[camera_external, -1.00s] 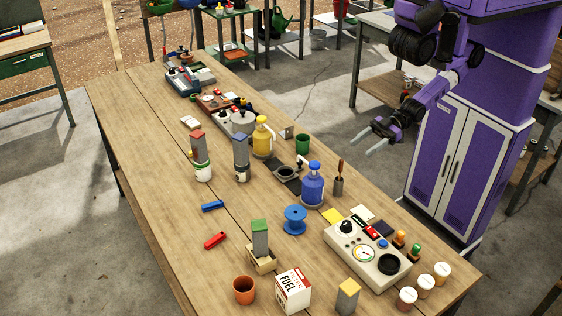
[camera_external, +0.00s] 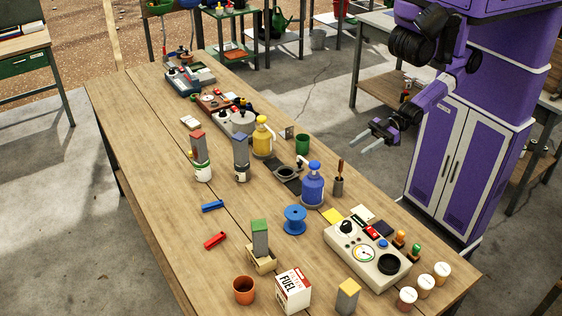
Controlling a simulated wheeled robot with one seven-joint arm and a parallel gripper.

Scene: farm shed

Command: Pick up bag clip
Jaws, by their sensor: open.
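Two small flat bars look like bag clips and lie apart on the left part of the wooden table (camera_external: 150,150). One is a blue clip (camera_external: 212,206) and the other is a red clip (camera_external: 215,240), nearer the camera. My gripper (camera_external: 358,147) is open and empty. It is off the table's right edge, up and to the right of both clips, with its fingers pointing left toward the table. Nothing hides either clip.
A blue spool (camera_external: 295,220), blue jug (camera_external: 312,184), yellow jug (camera_external: 262,138) and screwdriver cup (camera_external: 338,184) stand between my gripper and the clips. A control box (camera_external: 350,236), fuel box (camera_external: 292,291) and orange pot (camera_external: 244,291) are nearer. Bare wood surrounds the clips.

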